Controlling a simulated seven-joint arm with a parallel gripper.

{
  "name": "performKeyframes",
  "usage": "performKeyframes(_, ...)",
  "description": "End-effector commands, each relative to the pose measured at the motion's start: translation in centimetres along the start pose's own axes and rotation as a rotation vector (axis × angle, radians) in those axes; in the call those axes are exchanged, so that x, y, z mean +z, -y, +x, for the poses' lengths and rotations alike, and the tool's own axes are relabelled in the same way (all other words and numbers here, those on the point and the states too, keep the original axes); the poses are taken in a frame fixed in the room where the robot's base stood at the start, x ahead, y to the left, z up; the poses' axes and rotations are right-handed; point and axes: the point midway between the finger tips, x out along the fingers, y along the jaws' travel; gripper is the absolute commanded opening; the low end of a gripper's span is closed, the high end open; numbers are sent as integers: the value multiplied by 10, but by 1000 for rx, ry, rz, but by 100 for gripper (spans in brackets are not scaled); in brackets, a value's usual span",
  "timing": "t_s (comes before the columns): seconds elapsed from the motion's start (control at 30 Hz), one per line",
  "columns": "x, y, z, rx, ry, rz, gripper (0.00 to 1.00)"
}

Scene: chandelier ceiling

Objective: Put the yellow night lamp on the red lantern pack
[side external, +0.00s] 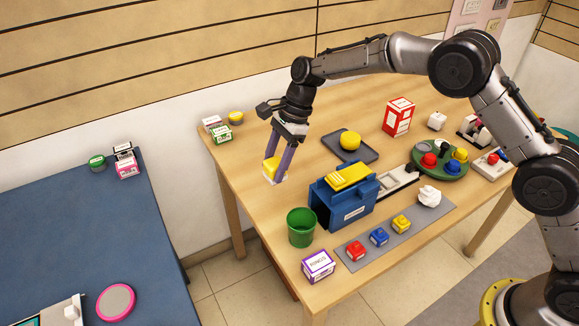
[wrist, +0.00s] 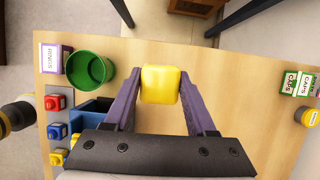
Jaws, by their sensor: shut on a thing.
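The yellow night lamp (side external: 270,165), a rounded yellow block with a pale base, is between the purple fingers of my gripper (side external: 276,166). My gripper is shut on it near the table's left edge; I cannot tell whether its base touches the table. In the wrist view the lamp (wrist: 160,84) sits between the fingertips (wrist: 160,80), its yellow top facing the camera. The red lantern pack (side external: 398,117), an upright red and white box, stands toward the back right of the table, apart from my gripper. It is not visible in the wrist view.
A dark tray (side external: 368,157) with a round yellow thing (side external: 350,140) lies between my gripper and the pack. A blue box (side external: 335,206) and a green cup (side external: 301,227) stand in front. A green board (side external: 422,168) with coloured pieces is at right.

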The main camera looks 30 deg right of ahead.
Motion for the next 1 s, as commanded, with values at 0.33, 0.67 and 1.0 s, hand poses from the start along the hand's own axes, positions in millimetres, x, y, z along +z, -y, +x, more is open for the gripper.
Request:
performKeyframes(0.33, 1, 0, -8, -39, -1, 98, 1)
performKeyframes(0.67, -48, 10, -47, -199, 1, 472, 1)
performKeyframes(1.0, -164, 16, -146, -396, 1, 944, 1)
